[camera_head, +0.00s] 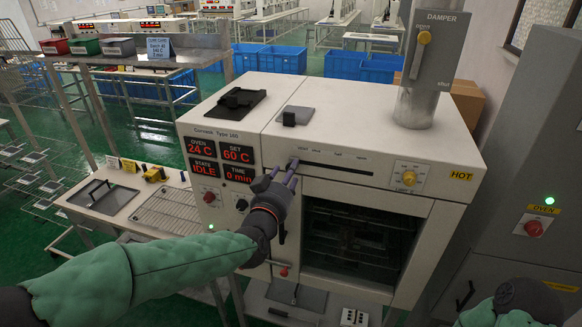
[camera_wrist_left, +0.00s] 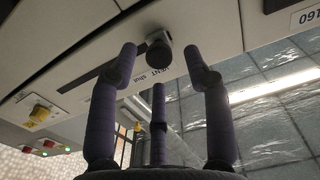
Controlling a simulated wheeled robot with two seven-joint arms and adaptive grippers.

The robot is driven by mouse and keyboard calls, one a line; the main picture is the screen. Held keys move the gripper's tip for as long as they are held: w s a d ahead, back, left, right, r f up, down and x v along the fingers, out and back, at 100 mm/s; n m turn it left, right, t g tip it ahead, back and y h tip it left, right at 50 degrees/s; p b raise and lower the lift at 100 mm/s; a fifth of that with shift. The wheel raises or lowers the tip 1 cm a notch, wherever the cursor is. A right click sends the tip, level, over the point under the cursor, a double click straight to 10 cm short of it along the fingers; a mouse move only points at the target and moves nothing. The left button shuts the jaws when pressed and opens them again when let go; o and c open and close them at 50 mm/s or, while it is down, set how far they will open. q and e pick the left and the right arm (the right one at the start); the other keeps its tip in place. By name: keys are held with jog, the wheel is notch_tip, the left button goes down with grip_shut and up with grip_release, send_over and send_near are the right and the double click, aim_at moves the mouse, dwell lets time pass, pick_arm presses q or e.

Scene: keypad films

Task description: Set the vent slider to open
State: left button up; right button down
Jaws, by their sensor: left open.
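The vent slider's knob (camera_head: 293,162) sits at the left end of a dark horizontal slot (camera_head: 335,169) on the oven's upper front. In the left wrist view the dark round knob (camera_wrist_left: 159,50) is beside the printed words "VENT shut". My left gripper (camera_head: 281,176) is open, with its purple-grey fingers just in front of the knob. In the left wrist view the knob shows between the tips of two fingers of the gripper (camera_wrist_left: 163,60), with a third finger below. I cannot tell whether any finger touches it.
The oven (camera_head: 360,140) has red displays at left and a yellow dial (camera_head: 408,178) right of the slot. Its windowed door (camera_head: 355,245) is below. A damper pipe (camera_head: 418,100) rises from the top. A grey cabinet (camera_head: 530,180) stands at right.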

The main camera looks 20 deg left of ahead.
pick_arm(q)
jog(key=shift+w, duration=1.75)
jog(key=c, duration=0.9)
jog(key=shift+d+r, duration=0.1)
jog(key=shift+r, duration=0.05)
grip_shut()
